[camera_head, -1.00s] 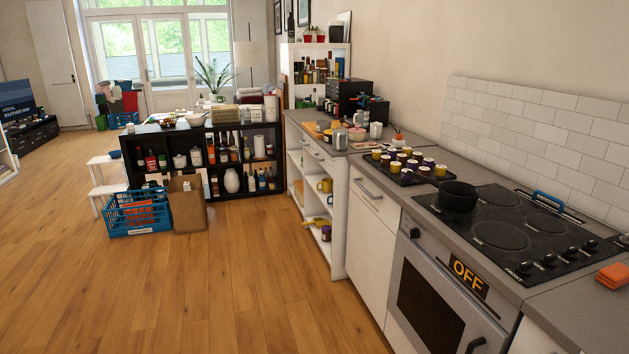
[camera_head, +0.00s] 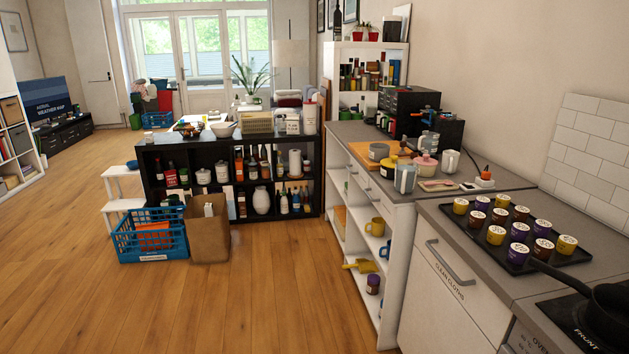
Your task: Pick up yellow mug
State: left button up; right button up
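A yellow mug (camera_head: 375,227) stands on a shelf in the open side of the white counter unit (camera_head: 393,290), right of centre. A blue mug (camera_head: 385,249) is close to it, partly cut off by the unit's edge. Below, a yellow scoop-like thing (camera_head: 360,265) and a dark jar with a purple lid (camera_head: 373,284) sit on a lower shelf. Neither of my grippers is in view.
The wooden floor (camera_head: 270,290) in front of the shelf is clear. A blue crate (camera_head: 150,240) and a brown paper bag (camera_head: 208,235) stand on the left by the black shelf (camera_head: 329,180). A tray (camera_head: 470,232) of several jars and a black pan (camera_head: 607,315) are on the right.

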aim_at(375, 227)
jog(key=i+u, duration=0.15)
jog(key=i, duration=1.55)
